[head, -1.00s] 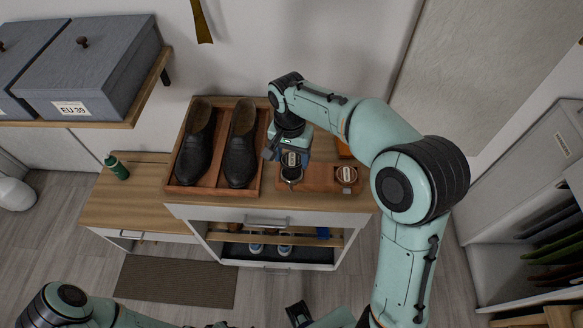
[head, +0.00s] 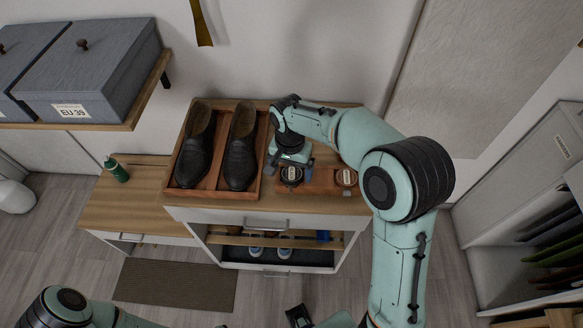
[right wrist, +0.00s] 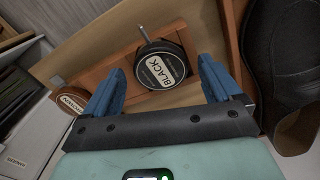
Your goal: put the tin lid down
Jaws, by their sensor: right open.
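The tin lid (head: 291,174), dark with a pale round label reading BLACK, appears to sit on its dark round tin on the dresser top. In the right wrist view the lid (right wrist: 161,70) lies face up between the fingertips, with a gap on each side. How squarely it sits on the tin I cannot tell. My right gripper (head: 290,164) is open and empty, just above and behind the tin; its blue fingers show in the right wrist view (right wrist: 160,80).
A wooden tray (head: 215,187) with two dark shoes stands close on the left. A green bottle (head: 116,169) is on the lower bench.

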